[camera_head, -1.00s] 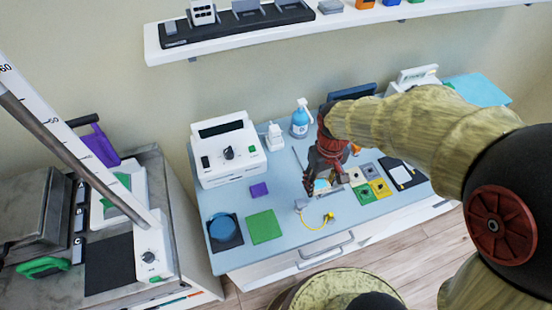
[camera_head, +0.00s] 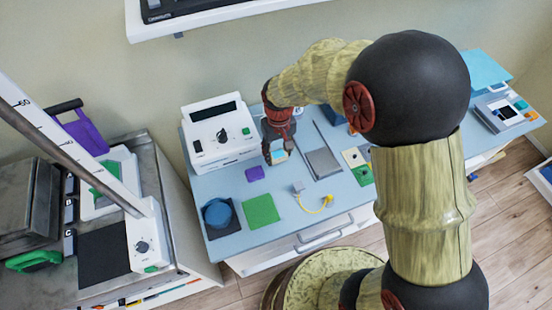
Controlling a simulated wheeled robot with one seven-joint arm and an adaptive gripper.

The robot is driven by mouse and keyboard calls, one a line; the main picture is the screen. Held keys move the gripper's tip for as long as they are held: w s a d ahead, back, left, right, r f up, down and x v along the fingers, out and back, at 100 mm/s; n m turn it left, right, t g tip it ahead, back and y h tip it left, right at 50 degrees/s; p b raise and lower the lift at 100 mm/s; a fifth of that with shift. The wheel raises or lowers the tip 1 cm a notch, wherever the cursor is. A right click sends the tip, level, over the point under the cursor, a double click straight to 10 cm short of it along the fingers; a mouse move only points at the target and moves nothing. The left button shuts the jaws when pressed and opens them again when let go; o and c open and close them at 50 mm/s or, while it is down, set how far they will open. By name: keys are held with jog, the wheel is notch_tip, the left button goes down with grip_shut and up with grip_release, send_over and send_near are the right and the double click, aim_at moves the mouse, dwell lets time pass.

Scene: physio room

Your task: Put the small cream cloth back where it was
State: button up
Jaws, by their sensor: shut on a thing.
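My gripper (camera_head: 277,148) is above the blue table, just right of the white console and pointing down. It is shut on a small pale piece (camera_head: 279,157) with a cream edge, which I take to be the small cream cloth. The fingers hide part of it. It appears raised off the table top, but its exact height is hard to tell. A green square cloth (camera_head: 261,210) lies flat at the front left of the table. A small purple block (camera_head: 255,173) lies left of the gripper.
The white console (camera_head: 218,135) stands at the back left. A dark mat (camera_head: 236,224) bears a round blue thing (camera_head: 216,212). A grey flat pad (camera_head: 323,163) lies right of the gripper. A yellow cord (camera_head: 318,208) is at the front. My arm hides the table's right middle.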

aim_at(276, 155)
jog(key=shift+w+a+f, duration=0.25)
jog(key=shift+a+f, duration=0.05)
jog(key=shift+f, duration=0.2)
jog(key=shift+f+b, duration=0.45)
jog(key=shift+f, duration=1.1)
jog(key=shift+f, duration=0.15)
jog(key=o, duration=0.9)
jog(key=shift+o, duration=0.2)
notch_tip(276, 155, up, 13)
jog(key=shift+f+p, duration=0.2)
jog(key=shift+p, duration=1.05)
